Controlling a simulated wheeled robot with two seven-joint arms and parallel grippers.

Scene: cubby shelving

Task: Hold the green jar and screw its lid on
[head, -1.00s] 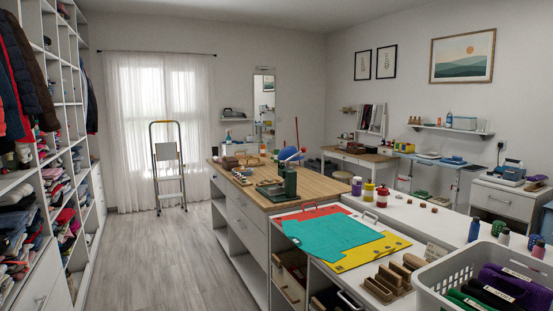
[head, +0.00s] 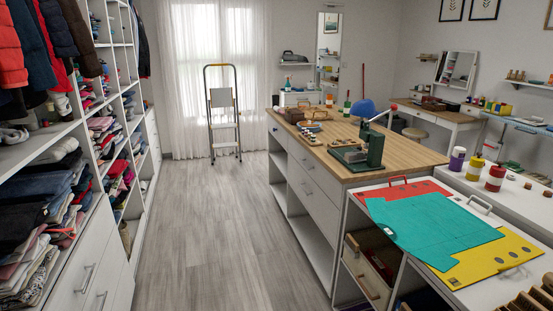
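I cannot make out a green jar or its lid for certain. Three jars stand in a row on the white counter at the right: a purple jar (head: 457,160), a yellow jar (head: 477,168) and a red jar (head: 495,179). A small green bottle-like thing (head: 347,106) stands at the far end of the wooden worktop, too small to identify. Neither of my grippers is in view.
A wooden-topped island (head: 330,158) with a green press (head: 372,150) stands right of centre. Teal, red and yellow sheets (head: 432,231) lie nearer. Clothes shelving (head: 85,190) lines the left. A stepladder (head: 222,115) stands by the window. The grey floor (head: 215,220) between is clear.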

